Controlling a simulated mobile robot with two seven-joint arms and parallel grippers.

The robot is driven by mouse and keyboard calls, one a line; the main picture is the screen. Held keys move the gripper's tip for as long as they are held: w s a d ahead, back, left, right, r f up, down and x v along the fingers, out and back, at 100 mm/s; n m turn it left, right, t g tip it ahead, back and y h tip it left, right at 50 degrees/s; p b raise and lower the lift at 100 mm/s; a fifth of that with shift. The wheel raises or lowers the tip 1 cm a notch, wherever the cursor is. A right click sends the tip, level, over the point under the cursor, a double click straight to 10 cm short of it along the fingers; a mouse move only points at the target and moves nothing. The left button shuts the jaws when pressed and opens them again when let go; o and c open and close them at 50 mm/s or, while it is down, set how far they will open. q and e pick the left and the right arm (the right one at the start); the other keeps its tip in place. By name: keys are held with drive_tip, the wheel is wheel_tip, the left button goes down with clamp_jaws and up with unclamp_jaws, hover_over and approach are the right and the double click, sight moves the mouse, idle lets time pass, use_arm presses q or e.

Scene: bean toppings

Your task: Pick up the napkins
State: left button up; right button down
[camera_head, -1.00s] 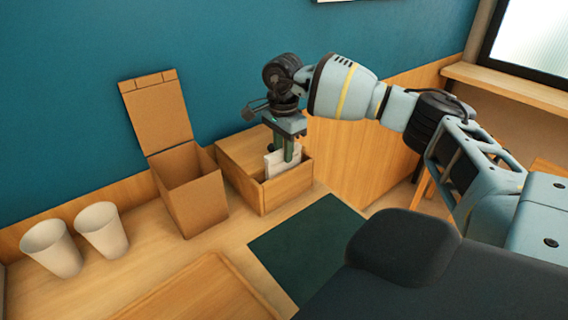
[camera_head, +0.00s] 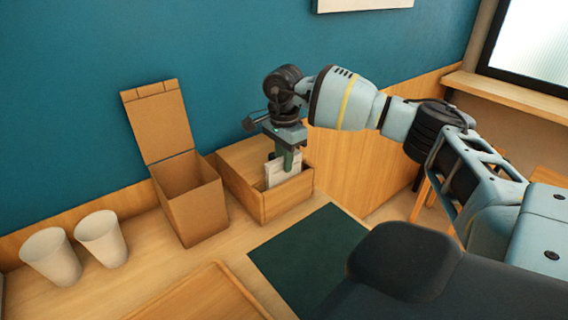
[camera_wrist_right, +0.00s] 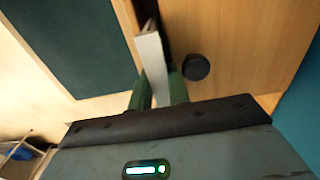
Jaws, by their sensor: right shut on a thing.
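The white napkins (camera_head: 276,172) stand upright in the open front part of a wooden box (camera_head: 290,196) against the wall. My right gripper (camera_head: 288,162) reaches down into that opening and is shut on the napkins. In the right wrist view the napkins (camera_wrist_right: 152,58) show as a thin white stack between the green fingers (camera_wrist_right: 158,92). The lower part of the napkins is hidden by the box's front wall in the head view. My left gripper is not in view.
An open cardboard box (camera_head: 196,205) with a raised lid stands left of the wooden box. Two white cups (camera_head: 102,238) are farther left. A dark green mat (camera_head: 310,255) and a wooden tray (camera_head: 205,297) lie in front.

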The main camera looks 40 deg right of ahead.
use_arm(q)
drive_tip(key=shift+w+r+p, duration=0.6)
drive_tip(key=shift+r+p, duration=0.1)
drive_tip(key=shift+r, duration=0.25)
use_arm(e)
wheel_tip(320, 180, up, 18)
drive_tip(key=shift+f, duration=0.2)
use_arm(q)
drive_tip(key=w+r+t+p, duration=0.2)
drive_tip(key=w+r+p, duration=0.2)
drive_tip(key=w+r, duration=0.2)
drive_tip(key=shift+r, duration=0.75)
use_arm(e)
wheel_tip(320, 180, up, 13)
drive_tip(key=shift+f, duration=0.1)
idle(0.3)
